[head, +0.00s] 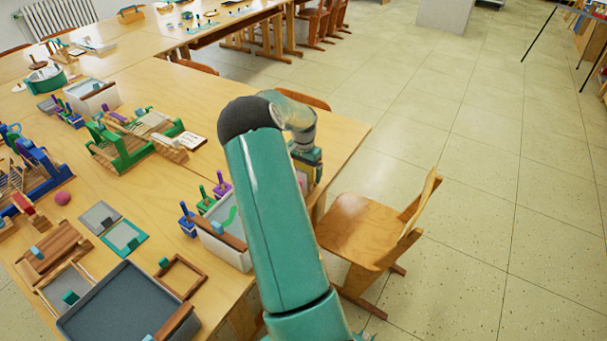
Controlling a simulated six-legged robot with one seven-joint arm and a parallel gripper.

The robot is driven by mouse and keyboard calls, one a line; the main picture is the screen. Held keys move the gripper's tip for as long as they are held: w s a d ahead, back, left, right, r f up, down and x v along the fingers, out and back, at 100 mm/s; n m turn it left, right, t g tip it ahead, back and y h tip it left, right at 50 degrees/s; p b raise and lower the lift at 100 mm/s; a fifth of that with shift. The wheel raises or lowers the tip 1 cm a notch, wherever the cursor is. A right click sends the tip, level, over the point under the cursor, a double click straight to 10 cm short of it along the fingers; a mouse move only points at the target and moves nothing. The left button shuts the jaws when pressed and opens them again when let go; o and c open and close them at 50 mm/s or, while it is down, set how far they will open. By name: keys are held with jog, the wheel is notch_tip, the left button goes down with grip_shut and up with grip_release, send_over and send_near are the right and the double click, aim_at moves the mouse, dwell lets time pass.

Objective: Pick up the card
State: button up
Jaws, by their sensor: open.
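Several flat pieces on the wooden table could be the card, and I cannot tell which one it is. A small pale card-like piece (191,141) lies near the green wooden frame. A grey flat square (100,217) and a teal-edged square (125,238) lie side by side at the left. My gripper (308,168) is over the table's right edge at the end of my teal arm, partly hidden by it. It is open, and its fingertips are hard to make out. No card shows between them.
The table (345,140) holds a green frame (118,148), a blue frame (38,170), a pink ball (62,198), a white bin (222,245) and a dark tray (120,305). A wooden chair (365,235) stands at its right edge. The tiled floor (470,200) beyond is clear.

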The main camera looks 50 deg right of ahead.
jog(key=c, duration=0.9)
jog(key=shift+c, duration=0.2)
jog(key=shift+r, duration=0.15)
